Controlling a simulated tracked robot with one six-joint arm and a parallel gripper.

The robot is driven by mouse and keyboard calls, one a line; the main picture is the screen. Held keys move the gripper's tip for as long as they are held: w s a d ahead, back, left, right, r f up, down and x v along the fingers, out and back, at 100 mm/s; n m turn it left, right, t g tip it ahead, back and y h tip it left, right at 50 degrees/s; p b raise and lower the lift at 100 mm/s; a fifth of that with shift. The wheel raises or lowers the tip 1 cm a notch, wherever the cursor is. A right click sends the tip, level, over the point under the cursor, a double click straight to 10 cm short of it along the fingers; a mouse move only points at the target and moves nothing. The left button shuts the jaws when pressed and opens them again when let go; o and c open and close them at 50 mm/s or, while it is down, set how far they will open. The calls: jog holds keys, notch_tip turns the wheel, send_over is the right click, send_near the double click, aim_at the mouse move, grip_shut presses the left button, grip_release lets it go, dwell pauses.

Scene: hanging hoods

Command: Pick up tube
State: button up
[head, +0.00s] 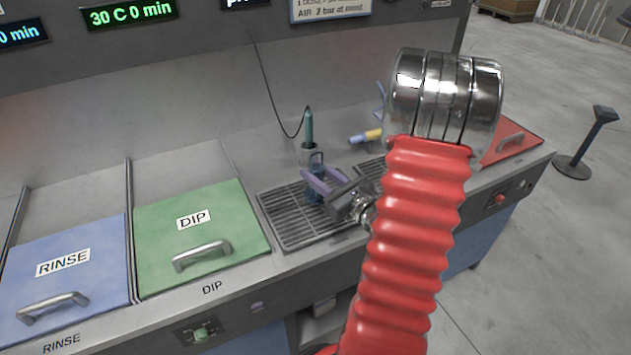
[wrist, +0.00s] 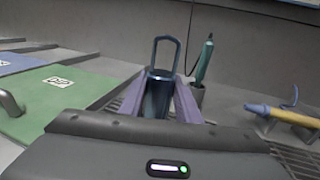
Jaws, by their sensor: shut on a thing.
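The tube is a dark blue cylinder with a loop handle on top; it shows in the head view (head: 315,188) and in the wrist view (wrist: 158,95). It is upright over the metal grate (head: 285,222). My gripper (head: 318,184) has its two purple fingers on either side of the tube and is shut on it. In the wrist view the fingers (wrist: 171,102) flank the tube below its handle. Whether the tube's base touches the grate is hidden.
A teal probe (head: 308,125) on a cable stands in a holder just behind the tube. A blue and yellow handheld tool (head: 366,136) lies to the right. The green DIP lid (head: 200,232) and blue RINSE lid (head: 70,270) are shut at left. A red lid (head: 512,140) is at right.

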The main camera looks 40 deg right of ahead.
jog(key=shift+r, duration=3.35)
jog(key=shift+s, duration=0.1)
